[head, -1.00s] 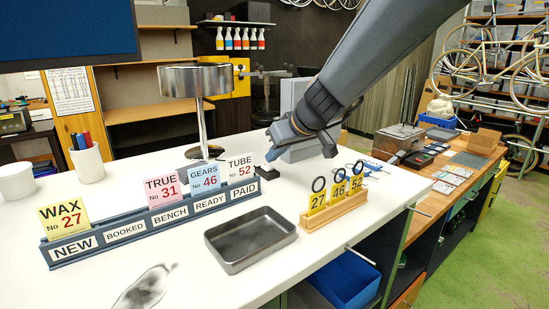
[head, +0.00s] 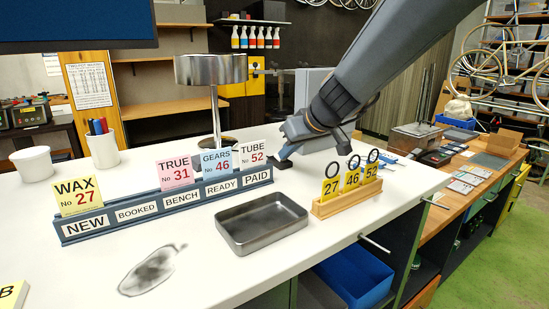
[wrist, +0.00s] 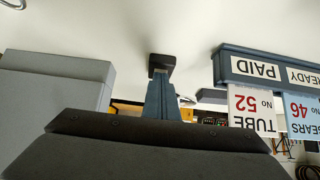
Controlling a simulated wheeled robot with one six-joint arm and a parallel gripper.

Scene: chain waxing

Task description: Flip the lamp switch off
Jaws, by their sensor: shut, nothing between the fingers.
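The lamp has a round metal shade (head: 210,69) on a thin pole (head: 215,115), with a dark base behind the ticket rack. I cannot make out whether it is lit. My gripper (head: 283,163) is shut and empty. It reaches down to the white counter, right of the lamp base and just beyond the rack's PAID end. In the wrist view its dark tip (wrist: 161,66) shows against the counter, left of the PAID label. A small dark block, perhaps the switch, seems to lie at the tip, but I cannot separate the two or tell whether they touch.
The ticket rack (head: 170,209) with upright cards stands close by on the left. A grey metal tray (head: 262,223) and a wooden tag stand (head: 347,198) are in front. White cups stand at the left. The wooden bench lies to the right.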

